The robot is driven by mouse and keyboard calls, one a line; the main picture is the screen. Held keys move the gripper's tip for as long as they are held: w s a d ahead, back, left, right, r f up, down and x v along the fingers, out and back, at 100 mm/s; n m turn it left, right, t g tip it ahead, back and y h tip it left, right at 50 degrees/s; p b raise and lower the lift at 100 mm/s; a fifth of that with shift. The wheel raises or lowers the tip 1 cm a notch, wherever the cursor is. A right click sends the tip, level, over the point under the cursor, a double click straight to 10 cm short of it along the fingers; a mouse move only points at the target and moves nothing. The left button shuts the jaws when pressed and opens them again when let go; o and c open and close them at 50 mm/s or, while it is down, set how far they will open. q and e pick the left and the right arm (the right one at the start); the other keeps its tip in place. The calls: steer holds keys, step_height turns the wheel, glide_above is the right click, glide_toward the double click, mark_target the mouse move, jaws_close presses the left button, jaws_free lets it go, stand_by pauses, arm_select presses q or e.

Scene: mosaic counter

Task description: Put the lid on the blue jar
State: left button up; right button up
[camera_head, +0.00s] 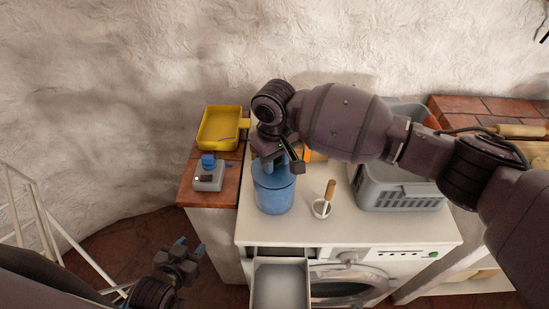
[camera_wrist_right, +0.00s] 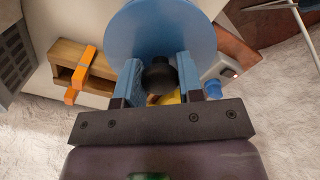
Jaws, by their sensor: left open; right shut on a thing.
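The blue jar (camera_head: 273,196) stands upright on the white top of the washing machine, near its left edge. My right gripper (camera_head: 281,164) is directly over the jar's mouth, pointing down. In the right wrist view the gripper (camera_wrist_right: 158,76) is shut on the black knob (camera_wrist_right: 158,74) of a round blue lid (camera_wrist_right: 160,30). The lid appears at the jar's top; I cannot tell whether it rests on the rim or hovers just above. The jar is hidden in the wrist view. My left gripper (camera_head: 190,248) is open and empty, low at the left, away from the counter.
A yellow tray (camera_head: 222,140) and a grey device with a blue part (camera_head: 208,178) sit on the tiled ledge at left. A grey crate (camera_head: 400,198) is further right. A drawer (camera_head: 280,285) stands open in front.

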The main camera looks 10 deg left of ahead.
steer(key=shift+f, duration=0.35)
stand_by(0.3)
steer(key=shift+p, duration=0.35)
steer(key=shift+f+p, duration=0.1)
steer(key=shift+p, duration=0.3)
stand_by(0.5)
steer(key=o, duration=1)
steer(key=shift+o, duration=0.6)
